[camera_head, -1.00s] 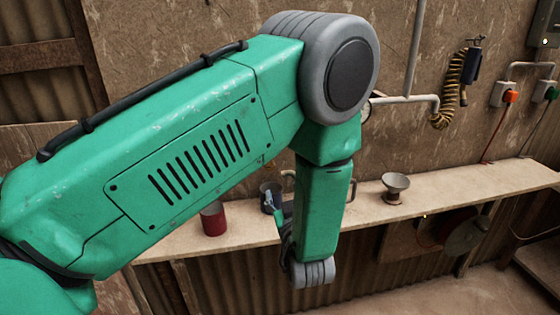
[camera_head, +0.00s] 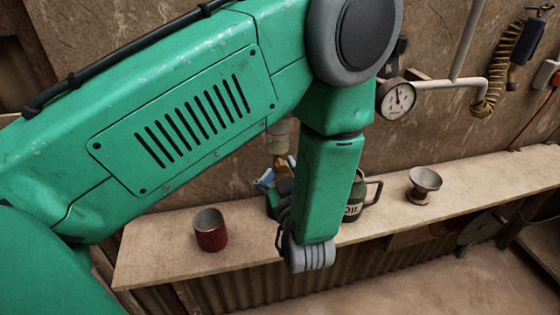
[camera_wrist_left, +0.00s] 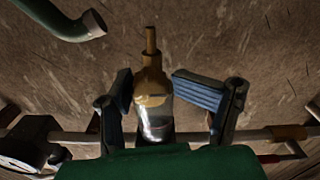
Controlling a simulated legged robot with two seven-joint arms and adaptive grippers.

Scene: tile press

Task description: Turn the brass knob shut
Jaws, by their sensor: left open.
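The brass knob (camera_wrist_left: 152,85) is a brass fitting with a narrow stem on the end of a clear glass bowl (camera_wrist_left: 155,122), seen in the left wrist view. In the head view the brass knob (camera_head: 282,161) shows just below the pale bowl (camera_head: 278,136), partly hidden by my green forearm. My left gripper (camera_wrist_left: 160,90) is open, its blue-padded fingers on either side of the knob and bowl in the picture. The left pad appears close to the brass; contact cannot be told. In the head view my left gripper (camera_head: 271,180) is mostly hidden behind the arm. My right gripper is not in view.
A wall pipe (camera_wrist_left: 255,135) runs beside the bowl. A pressure gauge (camera_head: 396,99) is right of my arm. The shelf (camera_head: 160,262) holds a red cup (camera_head: 210,231), an oil can (camera_head: 356,197) partly behind my arm, and a metal funnel (camera_head: 424,184). A green hose end (camera_wrist_left: 92,25) shows upper left.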

